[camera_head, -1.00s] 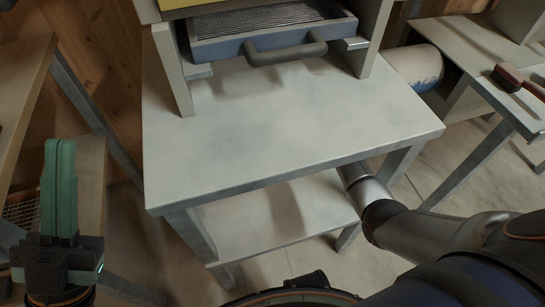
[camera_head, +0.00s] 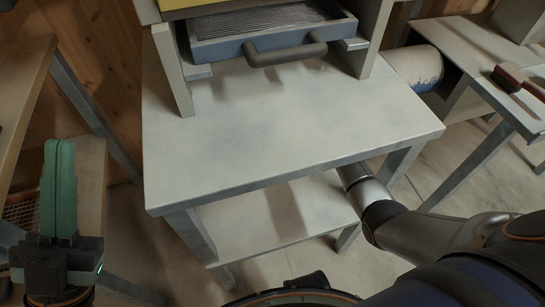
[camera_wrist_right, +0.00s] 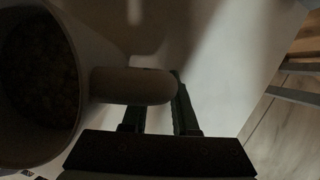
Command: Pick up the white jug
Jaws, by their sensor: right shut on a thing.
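The white jug (camera_wrist_right: 92,42) shows in the right wrist view at the left, dim and partly cut off by the frame edge. Its round mouth (camera_wrist_right: 38,85) shows dark, grainy contents. Its handle (camera_wrist_right: 130,86) sticks out to the right, across my right gripper (camera_wrist_right: 157,105), which is shut on the handle. In the head view my right arm reaches beneath the tabletop, so the right gripper and the jug are hidden there. My left gripper (camera_head: 58,190) has green fingers pressed together, empty, pointing up at the lower left.
The pale tabletop (camera_head: 270,130) is bare in front of a blue drawer (camera_head: 265,35) with a dark handle. Its lower shelf (camera_head: 280,215) lies under it. A brush (camera_head: 515,80) rests on a side table at right. A wooden bench (camera_head: 25,85) stands at left.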

